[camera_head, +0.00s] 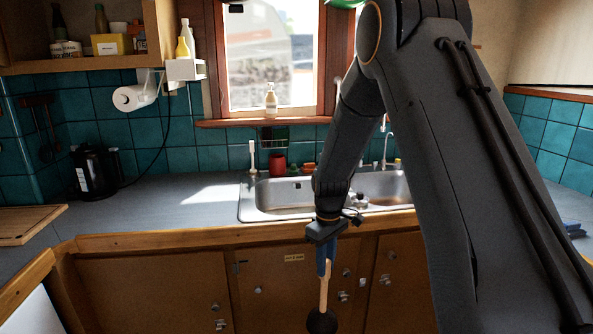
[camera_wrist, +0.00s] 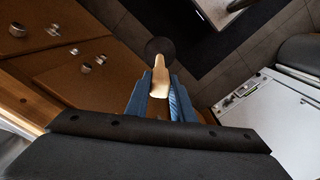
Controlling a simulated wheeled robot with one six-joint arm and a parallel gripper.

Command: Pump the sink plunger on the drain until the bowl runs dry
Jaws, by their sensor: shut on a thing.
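The sink plunger has a pale wooden handle (camera_head: 324,285) and a dark round cup (camera_head: 321,321). It hangs cup-down in front of the cabinet doors, below the counter's front edge. My gripper (camera_head: 325,262) is shut on the handle, its blue fingers on either side. In the wrist view my gripper (camera_wrist: 161,97) points downward along the handle (camera_wrist: 160,78), with the cup beyond it above the floor. The steel sink (camera_head: 247,205) is set in the counter, with bowl space on both sides of my arm. My arm hides its middle. The drain and any water cannot be made out.
A tap (camera_head: 386,148) stands behind the sink at right. A soap bottle (camera_head: 271,99) is on the windowsill. A red container (camera_head: 277,164) stands behind the sink. A black kettle (camera_head: 94,172) and cutting board (camera_head: 28,224) are at left. The counter left of the sink is clear.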

